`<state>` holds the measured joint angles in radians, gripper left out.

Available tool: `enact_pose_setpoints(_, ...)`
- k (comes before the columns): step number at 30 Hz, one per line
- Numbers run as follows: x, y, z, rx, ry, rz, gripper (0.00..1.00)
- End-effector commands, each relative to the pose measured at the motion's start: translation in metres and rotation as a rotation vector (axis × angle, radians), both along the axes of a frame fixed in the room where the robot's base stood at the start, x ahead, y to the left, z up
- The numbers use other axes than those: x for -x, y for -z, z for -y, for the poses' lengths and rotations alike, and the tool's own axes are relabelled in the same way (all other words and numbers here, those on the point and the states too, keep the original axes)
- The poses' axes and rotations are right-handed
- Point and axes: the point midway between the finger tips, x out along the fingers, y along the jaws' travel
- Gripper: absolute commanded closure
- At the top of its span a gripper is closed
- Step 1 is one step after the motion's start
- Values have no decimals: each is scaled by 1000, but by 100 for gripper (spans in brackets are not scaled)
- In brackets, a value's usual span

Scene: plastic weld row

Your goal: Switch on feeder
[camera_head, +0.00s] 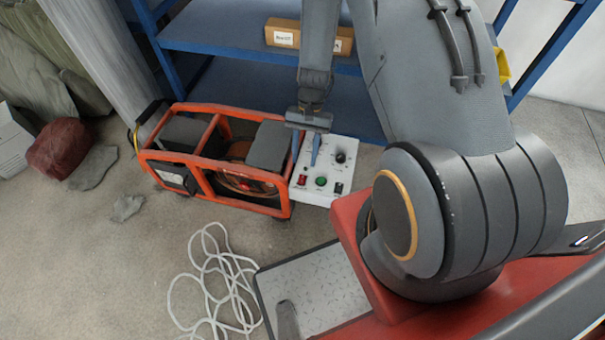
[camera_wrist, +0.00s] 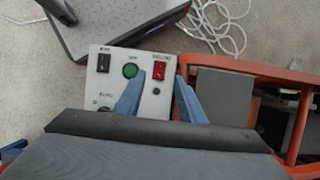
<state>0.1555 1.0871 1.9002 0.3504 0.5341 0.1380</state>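A white control panel (camera_head: 322,171) lies beside an orange-framed machine (camera_head: 215,160) on the floor. It carries a red switch (camera_wrist: 160,72), a round green button (camera_wrist: 130,71), a black switch (camera_wrist: 104,62) and a dark knob (camera_head: 341,157). The small labels are too blurred to read, so I cannot tell which control is the feeder's. My gripper (camera_wrist: 161,77) is open and empty, its two blue fingers apart over the panel. In the wrist view the tips show on either side of the red switch. I cannot tell whether they touch the panel.
A blue shelf (camera_head: 235,40) with a cardboard box (camera_head: 283,34) stands behind the panel. A loose white cable (camera_head: 213,285) lies on the floor in front. Rocks and a red lump (camera_head: 60,148) lie at the left. The floor between is clear.

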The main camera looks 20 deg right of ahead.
Motion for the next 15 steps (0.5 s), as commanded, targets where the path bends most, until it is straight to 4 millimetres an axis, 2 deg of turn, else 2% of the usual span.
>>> enact_pose_setpoints(9,16,42,-11,0,-1,-4,64)
enact_pose_setpoints(15,22,62,-15,0,0,-1,64)
